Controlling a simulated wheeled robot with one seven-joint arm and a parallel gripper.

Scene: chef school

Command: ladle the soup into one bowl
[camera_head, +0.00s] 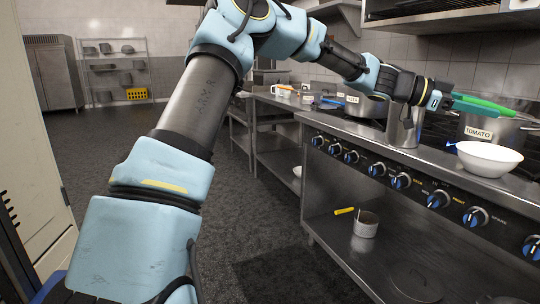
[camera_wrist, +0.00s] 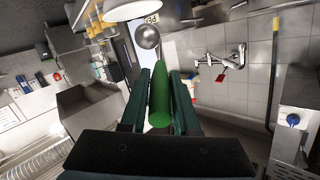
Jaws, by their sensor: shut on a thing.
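My gripper (camera_head: 458,104) is above the stove counter at the right, shut on the green handle (camera_wrist: 160,98) of a ladle. The handle lies between the two dark fingers in the wrist view, and the round steel ladle head (camera_wrist: 147,37) shows beyond them. I cannot tell whether the ladle head holds soup. A white bowl (camera_head: 489,160) stands upright on the counter's front edge, just right of and below my gripper. A steel pot labelled TOMATO (camera_head: 502,131) stands behind the bowl, partly hidden by it; its contents are not visible.
A tall steel container (camera_head: 403,132) stands left of the bowl, below my wrist. Another lidded pot (camera_head: 362,106) is further left. The floor (camera_head: 265,215) left of the stove is clear.

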